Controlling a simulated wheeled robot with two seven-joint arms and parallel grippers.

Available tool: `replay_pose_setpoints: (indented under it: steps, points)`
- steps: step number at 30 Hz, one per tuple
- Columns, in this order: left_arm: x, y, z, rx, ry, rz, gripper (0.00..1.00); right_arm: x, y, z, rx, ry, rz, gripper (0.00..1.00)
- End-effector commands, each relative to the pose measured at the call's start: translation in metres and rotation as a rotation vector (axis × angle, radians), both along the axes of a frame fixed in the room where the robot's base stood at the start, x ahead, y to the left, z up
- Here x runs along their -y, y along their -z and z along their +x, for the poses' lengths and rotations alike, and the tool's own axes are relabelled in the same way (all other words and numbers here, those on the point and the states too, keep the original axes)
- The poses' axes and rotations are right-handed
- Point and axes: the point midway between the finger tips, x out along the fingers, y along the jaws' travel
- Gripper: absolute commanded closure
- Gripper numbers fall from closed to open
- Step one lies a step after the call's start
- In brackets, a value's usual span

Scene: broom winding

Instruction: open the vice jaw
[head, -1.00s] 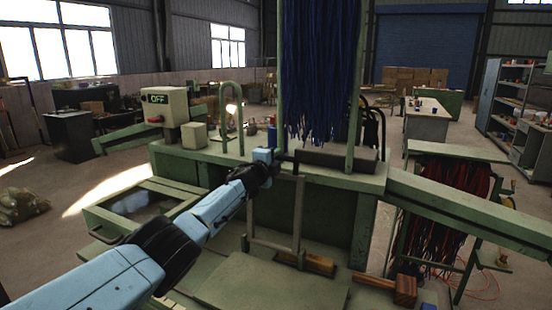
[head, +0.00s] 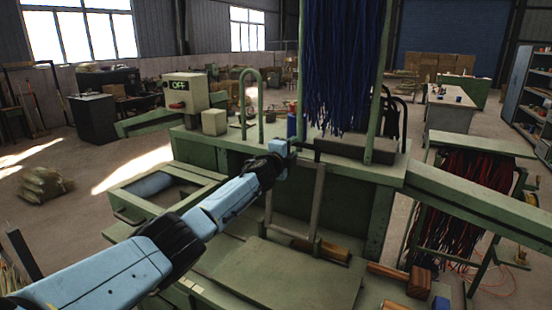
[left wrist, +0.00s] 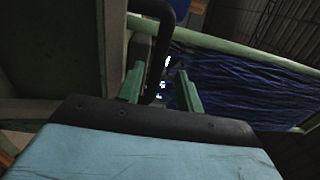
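The vice jaw looks to be the long dark grey block (head: 345,147) on the green bench top, below the hanging blue strands. My left gripper (head: 284,150) is at its left end in the head view, by a small dark bar. In the left wrist view my left gripper's two green fingers (left wrist: 161,86) stand apart. A dark curved bar (left wrist: 161,58), possibly the vice handle, runs between them with a gap at the right finger. Whether the bar touches the left finger is unclear. My right gripper is not in view.
Blue strands (head: 340,75) hang between green posts. A sloping green beam (head: 470,195) extends right. A wooden-headed mallet (head: 419,282) lies low.

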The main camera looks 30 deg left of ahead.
Motion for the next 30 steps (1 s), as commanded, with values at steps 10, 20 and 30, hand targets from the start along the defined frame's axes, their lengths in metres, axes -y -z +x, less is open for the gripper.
replay_pose_setpoints:
  steps: [10,20,30]
  points:
    - [0.001,0.001,-0.034,-0.003,0.005,0.001,0.64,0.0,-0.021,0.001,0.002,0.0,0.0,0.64]
    - [0.001,0.005,-0.074,-0.003,0.004,0.001,0.64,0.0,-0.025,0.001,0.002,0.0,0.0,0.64]
    - [0.001,0.007,-0.11,-0.003,0.004,0.0,0.64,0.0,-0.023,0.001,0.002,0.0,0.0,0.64]
